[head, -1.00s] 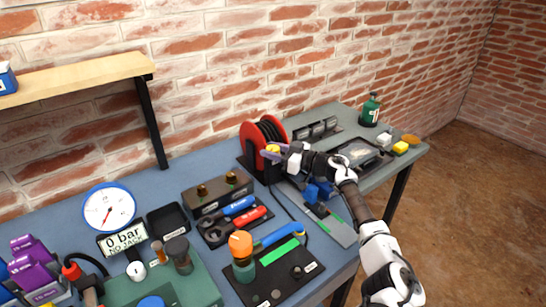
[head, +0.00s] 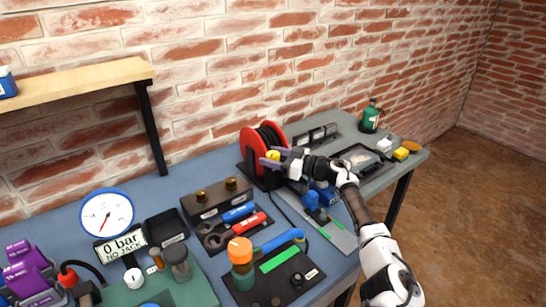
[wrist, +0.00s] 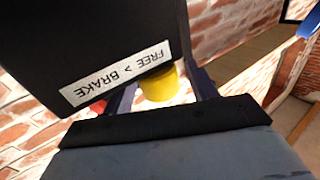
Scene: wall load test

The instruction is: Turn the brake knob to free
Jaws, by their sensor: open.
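The yellow brake knob (head: 272,156) sits on the front of the red cable reel (head: 250,143) with black cable. In the wrist view the yellow knob (wrist: 160,85) sticks out from a dark block beside a white label (wrist: 115,76) reading "FREE > BRAKE", seen upside down. My gripper (head: 281,157) is at the reel with its purple fingers spread. In the wrist view my gripper (wrist: 163,88) has one finger on each side of the knob, and gaps seem to show. Contact cannot be told. The dark block hides part of the left finger.
Pliers with red and blue handles (head: 238,220), a panel with an orange-topped part (head: 240,250) and a gauge (head: 107,214) lie to the left. A green bottle (head: 371,116) and a dark tray (head: 360,157) are to the right. A brick wall stands behind.

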